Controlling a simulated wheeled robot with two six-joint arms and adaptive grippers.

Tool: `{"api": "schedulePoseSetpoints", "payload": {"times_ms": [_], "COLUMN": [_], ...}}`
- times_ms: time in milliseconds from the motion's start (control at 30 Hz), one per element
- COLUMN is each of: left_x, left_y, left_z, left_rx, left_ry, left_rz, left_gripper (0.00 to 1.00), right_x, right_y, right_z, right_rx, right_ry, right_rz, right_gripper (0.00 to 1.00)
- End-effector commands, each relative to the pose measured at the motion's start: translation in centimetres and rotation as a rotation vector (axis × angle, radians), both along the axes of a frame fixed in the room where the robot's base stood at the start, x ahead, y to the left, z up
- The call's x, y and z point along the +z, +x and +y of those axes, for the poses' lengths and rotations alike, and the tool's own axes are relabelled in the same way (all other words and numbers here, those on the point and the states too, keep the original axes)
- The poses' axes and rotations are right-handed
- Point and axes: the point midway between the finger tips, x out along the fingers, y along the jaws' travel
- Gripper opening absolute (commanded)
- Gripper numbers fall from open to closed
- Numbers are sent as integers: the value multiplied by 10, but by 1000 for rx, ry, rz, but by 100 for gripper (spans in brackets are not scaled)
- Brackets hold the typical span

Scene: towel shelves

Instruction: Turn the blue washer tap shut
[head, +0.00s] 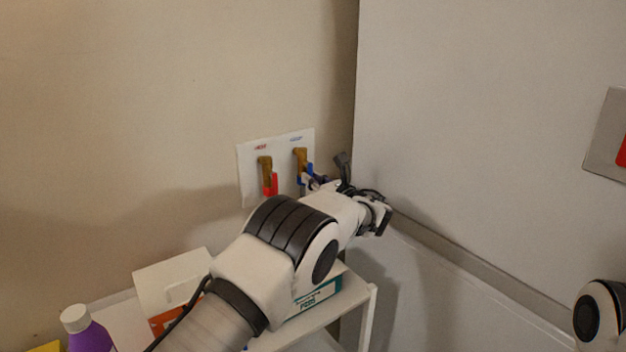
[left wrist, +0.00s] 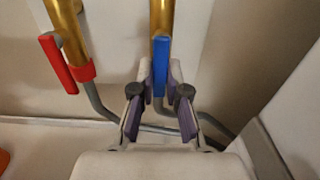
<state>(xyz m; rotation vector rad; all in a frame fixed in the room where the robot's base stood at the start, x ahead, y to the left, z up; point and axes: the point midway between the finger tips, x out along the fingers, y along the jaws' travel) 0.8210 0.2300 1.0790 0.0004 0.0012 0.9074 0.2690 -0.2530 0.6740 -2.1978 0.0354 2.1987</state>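The blue washer tap (head: 300,156) is a brass tap on a white wall plate, under a blue mark. Its blue handle (left wrist: 161,65) points down in the left wrist view, in line with the brass body. My left gripper (left wrist: 161,75) has one finger on each side of this handle, with the pads close against its edges; it looks shut on it. In the head view, my left gripper (head: 312,182) is at the blue tap, and my arm partly hides the handle. My right gripper is out of view.
A grey pipe (left wrist: 97,103) runs below the taps. A large pale panel (head: 470,110) stands to the right. A shelf (head: 322,318) below holds boxes and a purple bottle (head: 88,336).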

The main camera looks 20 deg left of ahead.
Motion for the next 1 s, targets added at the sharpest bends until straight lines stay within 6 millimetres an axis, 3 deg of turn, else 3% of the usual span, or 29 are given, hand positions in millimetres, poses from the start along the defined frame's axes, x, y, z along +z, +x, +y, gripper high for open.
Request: {"api": "schedulePoseSetpoints", "payload": {"times_ms": [367, 1000], "left_x": [-2, 2], "left_y": [2, 13], "left_z": [-1, -10], "left_rx": [0, 1], "left_ry": [-32, -342], "left_rz": [-46, -443], "left_gripper": [0, 0], "right_x": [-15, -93], "right_y": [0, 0], "right_z": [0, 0], "right_rx": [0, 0], "right_ry": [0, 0], "right_rz": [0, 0], "right_gripper": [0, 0]}}
